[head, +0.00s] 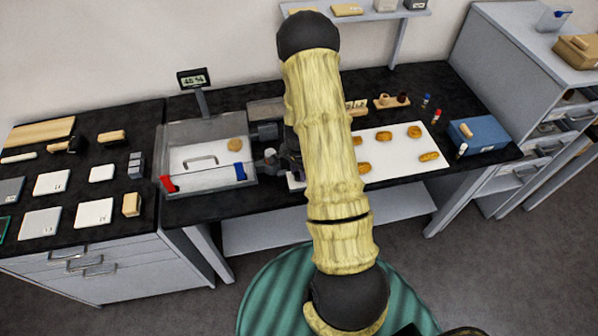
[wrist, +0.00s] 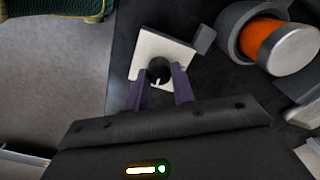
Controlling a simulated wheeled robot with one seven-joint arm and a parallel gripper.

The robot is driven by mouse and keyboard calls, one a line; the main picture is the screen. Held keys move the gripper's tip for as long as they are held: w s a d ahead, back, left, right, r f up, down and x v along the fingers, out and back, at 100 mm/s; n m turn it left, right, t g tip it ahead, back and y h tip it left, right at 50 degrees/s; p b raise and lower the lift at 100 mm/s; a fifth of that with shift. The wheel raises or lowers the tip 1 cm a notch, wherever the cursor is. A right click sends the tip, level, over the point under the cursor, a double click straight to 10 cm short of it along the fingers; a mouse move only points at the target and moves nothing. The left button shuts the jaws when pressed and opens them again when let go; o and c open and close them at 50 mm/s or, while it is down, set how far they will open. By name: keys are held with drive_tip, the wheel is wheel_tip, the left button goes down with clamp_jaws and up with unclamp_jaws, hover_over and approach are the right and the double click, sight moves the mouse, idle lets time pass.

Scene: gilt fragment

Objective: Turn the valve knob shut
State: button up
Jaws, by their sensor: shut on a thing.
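The valve knob (wrist: 158,71) is a small round black knob with a white pointer line. It sits on a square white plate (wrist: 150,50) near the edge of the black counter in the wrist view. My gripper (wrist: 160,80) reaches it with two purple fingers, one on each side, shut on the knob. In the head view my arm hides the knob and most of the gripper; a corner of the white plate (head: 294,182) shows beside the arm.
A clear-walled box (head: 210,160) stands left of my arm in the head view. A white board (head: 385,170) with several golden pieces lies to the right.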

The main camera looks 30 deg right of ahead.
sight(298, 174)
drive_tip(key=n+b, duration=0.1)
drive_tip(key=n, duration=0.2)
drive_tip(key=shift+w+n+b, duration=0.1)
drive_tip(key=shift+n+b, duration=0.2)
drive_tip(key=shift+n, duration=0.1)
drive_tip(key=n+b, duration=0.1)
drive_tip(key=n, duration=0.3)
drive_tip(key=shift+n, duration=0.3)
drive_tip(key=n, duration=0.4)
drive_tip(key=shift+n+b, duration=0.3)
drive_tip(key=shift+b, duration=0.1)
drive_tip(key=shift+a+n, duration=0.1)
drive_tip(key=shift+n, duration=1.7)
drive_tip(key=o, duration=1)
drive_tip(key=shift+r, duration=0.15)
wheel_tip(298, 174, up, 17)
drive_tip(key=b, duration=0.2)
